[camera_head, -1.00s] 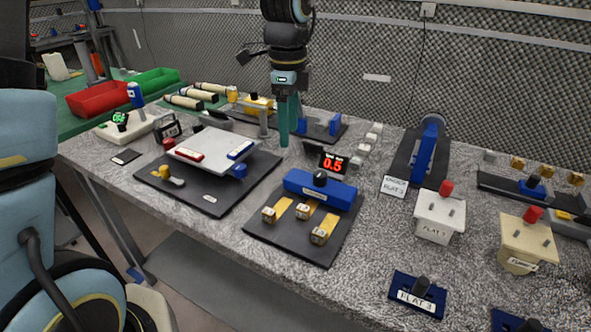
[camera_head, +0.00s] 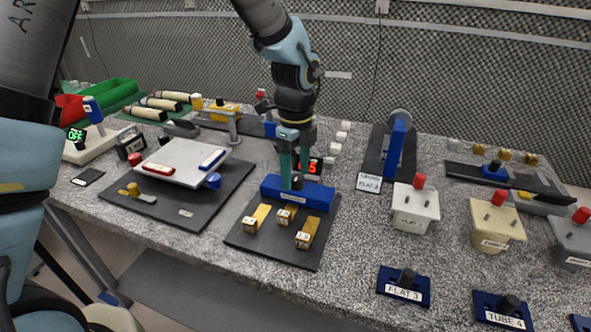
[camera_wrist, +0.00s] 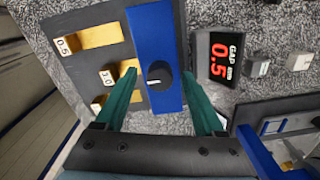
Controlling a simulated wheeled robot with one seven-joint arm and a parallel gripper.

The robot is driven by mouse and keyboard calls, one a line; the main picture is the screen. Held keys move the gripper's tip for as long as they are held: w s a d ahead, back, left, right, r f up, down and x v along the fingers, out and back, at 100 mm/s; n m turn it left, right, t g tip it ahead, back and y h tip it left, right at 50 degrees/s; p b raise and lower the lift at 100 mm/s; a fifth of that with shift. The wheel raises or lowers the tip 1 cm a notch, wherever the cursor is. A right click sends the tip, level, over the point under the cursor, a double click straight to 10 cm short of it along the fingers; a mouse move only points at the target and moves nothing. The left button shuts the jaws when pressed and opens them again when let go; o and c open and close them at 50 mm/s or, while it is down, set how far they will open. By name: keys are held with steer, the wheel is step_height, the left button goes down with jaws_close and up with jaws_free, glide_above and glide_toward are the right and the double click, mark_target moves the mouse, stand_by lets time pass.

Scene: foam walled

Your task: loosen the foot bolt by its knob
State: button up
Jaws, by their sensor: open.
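A black knob (camera_head: 297,183) with a white mark stands on top of a blue bar (camera_head: 318,198), which lies across a dark base plate (camera_head: 282,252). I take this knob for the foot bolt's, though no label shows that. In the wrist view the knob (camera_wrist: 159,75) sits between the two teal fingers of my gripper (camera_wrist: 159,80), with a gap on each side. My gripper (camera_head: 294,178) is open and points down over the blue bar, holding nothing. In the head view its fingers partly hide the knob.
Yellow strips with tags (camera_wrist: 100,36) lie beside the bar. A gap display (camera_wrist: 221,58) reading 0.5 stands on the bar's other side. A white tilted plate (camera_head: 185,163) is at left. White (camera_head: 415,208) and cream (camera_head: 496,222) blocks with red knobs stand at right.

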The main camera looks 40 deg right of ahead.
steer(key=shift+f, duration=0.35)
steer(key=shift+c, duration=0.4)
jaws_close()
